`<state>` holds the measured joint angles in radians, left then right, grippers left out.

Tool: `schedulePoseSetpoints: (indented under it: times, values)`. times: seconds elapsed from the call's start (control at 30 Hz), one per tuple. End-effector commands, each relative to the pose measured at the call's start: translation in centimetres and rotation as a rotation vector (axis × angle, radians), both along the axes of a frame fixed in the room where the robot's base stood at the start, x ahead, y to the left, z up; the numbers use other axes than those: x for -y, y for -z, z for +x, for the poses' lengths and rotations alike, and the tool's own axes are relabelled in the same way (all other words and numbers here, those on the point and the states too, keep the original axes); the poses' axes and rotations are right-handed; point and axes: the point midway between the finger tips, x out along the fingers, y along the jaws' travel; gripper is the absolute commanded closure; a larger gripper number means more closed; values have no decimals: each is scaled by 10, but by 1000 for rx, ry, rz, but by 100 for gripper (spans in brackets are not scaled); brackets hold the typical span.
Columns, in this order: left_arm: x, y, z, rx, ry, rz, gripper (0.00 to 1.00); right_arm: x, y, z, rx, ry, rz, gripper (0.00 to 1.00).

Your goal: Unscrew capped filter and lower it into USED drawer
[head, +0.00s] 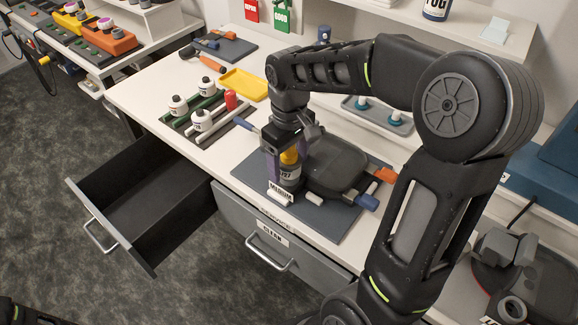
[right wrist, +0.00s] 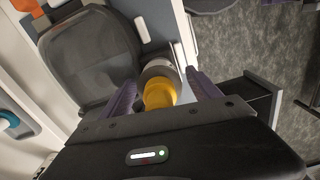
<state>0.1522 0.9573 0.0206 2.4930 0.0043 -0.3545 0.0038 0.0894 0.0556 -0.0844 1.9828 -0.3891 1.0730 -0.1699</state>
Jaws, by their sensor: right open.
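The filter, with a yellow cap (head: 290,155) and a grey body (head: 290,173), stands upright on the dark mat beside a dark rounded device. My right gripper (head: 285,163) is over it from above, its purple fingers on either side of it. In the right wrist view, the yellow cap (right wrist: 160,93) and the grey body (right wrist: 157,69) lie between the open fingers (right wrist: 163,78); contact cannot be told. A dark drawer (head: 150,205) is pulled out at the left and looks empty; its label is not visible. My left gripper is not in view.
A shut drawer labelled CLEAN (head: 268,236) is below the mat (head: 243,173). Open floor lies around the pulled-out drawer.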

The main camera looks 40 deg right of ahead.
Motion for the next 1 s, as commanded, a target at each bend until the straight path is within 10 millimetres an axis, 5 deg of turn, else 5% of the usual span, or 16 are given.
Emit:
schedulePoseSetpoints:
  times: [1.0]
  values:
    - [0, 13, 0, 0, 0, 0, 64, 0, 1, 0, 0, 1270, 0, 27]
